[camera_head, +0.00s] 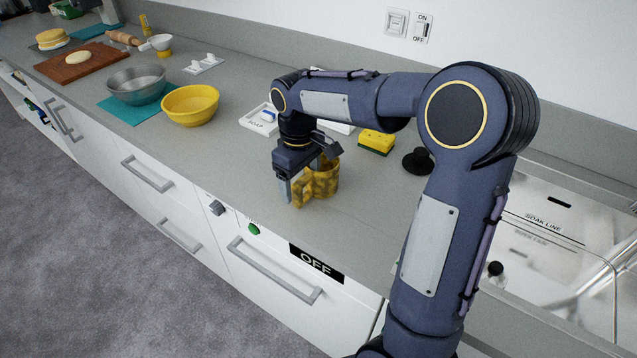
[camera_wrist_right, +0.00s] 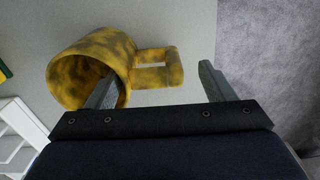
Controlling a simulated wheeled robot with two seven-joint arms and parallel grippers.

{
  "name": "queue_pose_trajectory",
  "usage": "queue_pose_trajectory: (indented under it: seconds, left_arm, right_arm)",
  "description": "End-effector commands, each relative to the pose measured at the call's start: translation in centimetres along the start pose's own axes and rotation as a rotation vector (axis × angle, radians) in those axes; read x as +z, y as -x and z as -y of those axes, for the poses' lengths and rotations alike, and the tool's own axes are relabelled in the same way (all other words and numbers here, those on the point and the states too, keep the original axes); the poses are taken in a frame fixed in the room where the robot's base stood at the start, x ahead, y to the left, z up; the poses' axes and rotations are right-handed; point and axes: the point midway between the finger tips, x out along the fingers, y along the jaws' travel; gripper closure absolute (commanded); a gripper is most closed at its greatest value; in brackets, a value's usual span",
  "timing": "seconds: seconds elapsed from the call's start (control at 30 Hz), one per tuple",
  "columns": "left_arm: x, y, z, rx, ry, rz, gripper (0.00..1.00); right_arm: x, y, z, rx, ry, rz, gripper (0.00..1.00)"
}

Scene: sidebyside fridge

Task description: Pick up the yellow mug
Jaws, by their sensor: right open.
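The yellow mug (camera_head: 325,179), mottled with brown, stands upright on the grey counter near its front edge. Its square handle points toward the front left. My right gripper (camera_head: 304,178) is over it, pointing down, with its jaws open. In the right wrist view, the mug (camera_wrist_right: 91,58) lies at the left, and the handle is between the two fingers of the gripper (camera_wrist_right: 158,72). One finger overlaps the mug's opening and seems to reach inside; the other is beyond the handle, apart from it. My left gripper does not show.
A yellow-green sponge (camera_head: 377,142), a black stopper-like object (camera_head: 418,161) and a white soap tray (camera_head: 258,122) stand behind the mug. A yellow bowl (camera_head: 191,105) and a metal bowl (camera_head: 137,84) are further left. The sink (camera_head: 540,225) is at right. Counter left of the mug is clear.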

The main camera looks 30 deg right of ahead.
Motion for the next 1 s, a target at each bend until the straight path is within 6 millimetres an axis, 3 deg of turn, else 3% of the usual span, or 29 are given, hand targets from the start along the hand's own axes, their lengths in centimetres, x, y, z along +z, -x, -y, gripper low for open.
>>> queue_pose_trajectory:
  seconds: [0.3, 0.57, 1.0]
  left_arm:
    - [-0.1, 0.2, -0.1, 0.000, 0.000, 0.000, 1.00]
    - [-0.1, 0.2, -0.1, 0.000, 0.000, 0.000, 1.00]
    - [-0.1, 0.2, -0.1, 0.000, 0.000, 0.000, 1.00]
  right_arm:
    - [0.1, -4.3, -0.4, -0.001, -0.001, 0.002, 0.24]
    - [0.0, -4.6, -0.4, 0.000, -0.001, -0.001, 0.24]
    - [0.0, -4.5, -0.3, -0.001, -0.001, 0.000, 0.79]
